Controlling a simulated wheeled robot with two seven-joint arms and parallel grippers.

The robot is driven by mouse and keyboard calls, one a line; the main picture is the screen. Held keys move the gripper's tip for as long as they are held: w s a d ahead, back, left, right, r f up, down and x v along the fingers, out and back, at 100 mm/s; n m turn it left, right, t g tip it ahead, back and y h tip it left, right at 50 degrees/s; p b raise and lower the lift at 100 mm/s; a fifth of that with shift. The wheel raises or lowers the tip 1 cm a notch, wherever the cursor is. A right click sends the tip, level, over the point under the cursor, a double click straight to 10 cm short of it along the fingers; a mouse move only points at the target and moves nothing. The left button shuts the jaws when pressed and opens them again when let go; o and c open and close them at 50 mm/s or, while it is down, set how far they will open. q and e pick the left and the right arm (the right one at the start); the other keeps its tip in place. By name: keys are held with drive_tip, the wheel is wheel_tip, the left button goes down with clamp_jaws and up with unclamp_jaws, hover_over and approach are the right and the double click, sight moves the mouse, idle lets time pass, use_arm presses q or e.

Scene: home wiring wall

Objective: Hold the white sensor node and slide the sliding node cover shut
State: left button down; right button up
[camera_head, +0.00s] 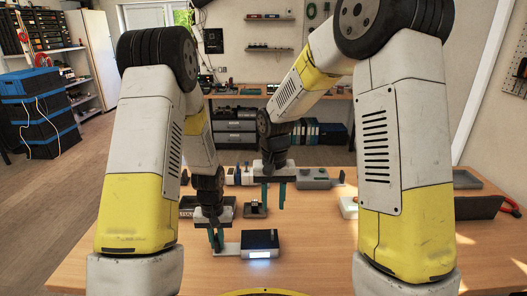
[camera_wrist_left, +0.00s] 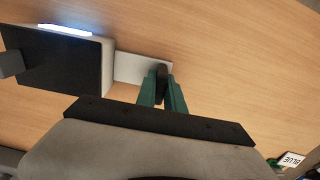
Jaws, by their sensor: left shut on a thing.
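The white sensor node (camera_head: 260,241), with a dark top and a glowing front strip, lies on the wooden table. It also shows in the left wrist view (camera_wrist_left: 104,62). A flat pale plate, seemingly the sliding node cover (camera_head: 229,249), sticks out from its left side; the plate also shows in the left wrist view (camera_wrist_left: 130,67). My left gripper (camera_head: 216,240) is shut on a dark upright tab (camera_wrist_left: 162,72) at the plate's outer end. My right gripper (camera_head: 273,196) is open and empty, above the table behind the node.
A small dark fixture (camera_head: 255,209) stands behind the node. A grey device (camera_head: 313,179) and other small parts sit along the table's back. A pale block (camera_head: 348,207) and a dark tray (camera_head: 478,207) are on the right. The table in front of the node is clear.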

use_arm(q)
drive_tip(key=c, duration=1.4)
unclamp_jaws()
drive_tip(key=shift+o, duration=0.2)
